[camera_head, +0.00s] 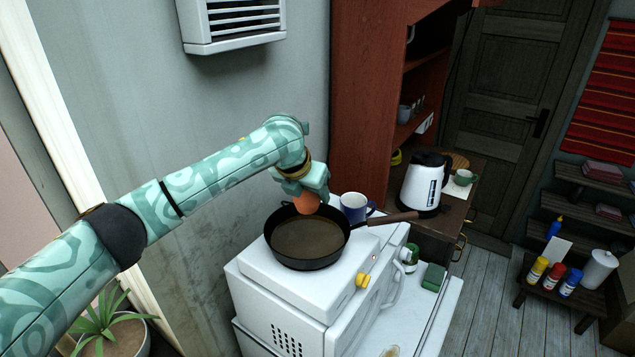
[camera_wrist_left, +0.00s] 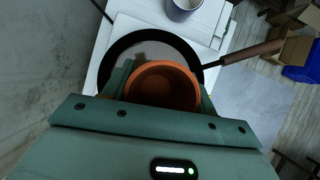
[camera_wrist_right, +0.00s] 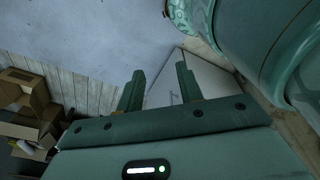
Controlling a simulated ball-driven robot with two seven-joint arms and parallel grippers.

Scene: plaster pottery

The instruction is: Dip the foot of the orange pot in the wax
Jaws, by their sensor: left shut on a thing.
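The orange pot (camera_head: 307,203) is held in my left gripper (camera_head: 303,190) above the far rim of a black pan (camera_head: 284,262). The left wrist view shows the pot (camera_wrist_left: 162,68) between the two fingers, its round opening facing the camera. The pan holds a flat brownish layer, seemingly the wax (camera_head: 303,238). The pot's foot is hidden in the left wrist view, and I cannot tell how far it is above the layer. My right gripper (camera_wrist_right: 160,92) shows only in its own wrist view, with fingers apart and nothing between them.
The pan sits on a white appliance (camera_head: 262,285), its wooden handle (camera_head: 392,219) pointing right. A blue-and-white mug (camera_head: 354,207) stands close behind the pan. A yellow knob (camera_head: 362,280), a green block (camera_head: 433,277) and a kettle (camera_head: 424,185) are to the right. A wall is at the left.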

